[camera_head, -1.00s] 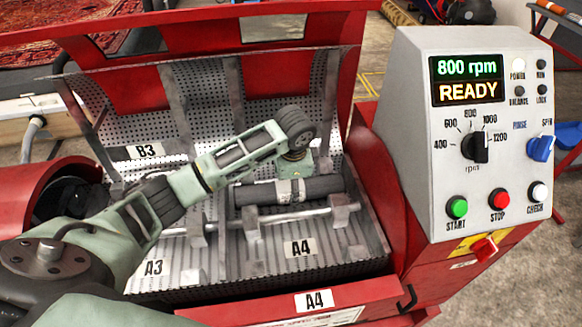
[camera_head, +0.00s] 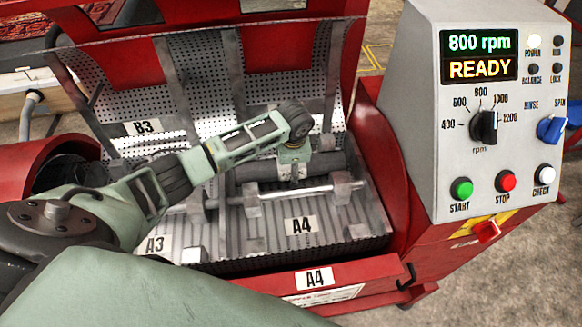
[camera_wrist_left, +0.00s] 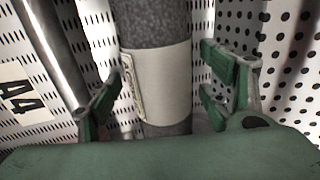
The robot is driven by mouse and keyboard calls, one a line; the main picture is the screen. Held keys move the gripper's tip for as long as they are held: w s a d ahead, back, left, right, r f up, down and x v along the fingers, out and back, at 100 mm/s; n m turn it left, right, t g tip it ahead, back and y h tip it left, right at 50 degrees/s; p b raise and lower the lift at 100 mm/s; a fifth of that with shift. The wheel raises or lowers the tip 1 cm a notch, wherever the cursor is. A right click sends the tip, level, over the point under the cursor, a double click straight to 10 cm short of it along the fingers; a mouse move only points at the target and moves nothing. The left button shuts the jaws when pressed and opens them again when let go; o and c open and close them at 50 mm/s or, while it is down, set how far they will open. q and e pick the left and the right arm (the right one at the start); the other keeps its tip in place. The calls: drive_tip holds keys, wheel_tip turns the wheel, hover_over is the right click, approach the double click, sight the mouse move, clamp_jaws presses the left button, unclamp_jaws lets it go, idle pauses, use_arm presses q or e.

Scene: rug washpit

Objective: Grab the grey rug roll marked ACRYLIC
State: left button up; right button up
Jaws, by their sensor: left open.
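The grey rug roll (camera_head: 328,166) lies in the A4 compartment of the perforated drum, behind a metal bar. In the left wrist view it is a speckled grey cylinder (camera_wrist_left: 155,30) with a pale band (camera_wrist_left: 162,85) around it. Print on the band's left edge is turned away and unreadable. My left gripper (camera_wrist_left: 160,82) is open, with a green finger on each side of the band. In the head view the gripper (camera_head: 292,167) is over the roll's middle and hides the band. My right gripper is not in view.
The metal bar (camera_head: 315,192) on brackets runs in front of the roll. The A4 plate (camera_head: 301,225) is on the compartment floor. A red front edge (camera_head: 345,278) borders the drum. The control panel (camera_head: 425,150) stands at the right, reading 800 rpm and READY.

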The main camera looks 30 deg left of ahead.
use_arm(q)
drive_tip(key=c, duration=1.7)
drive_tip(key=shift+w+r, duration=0.1)
drive_tip(key=shift+c, duration=0.4)
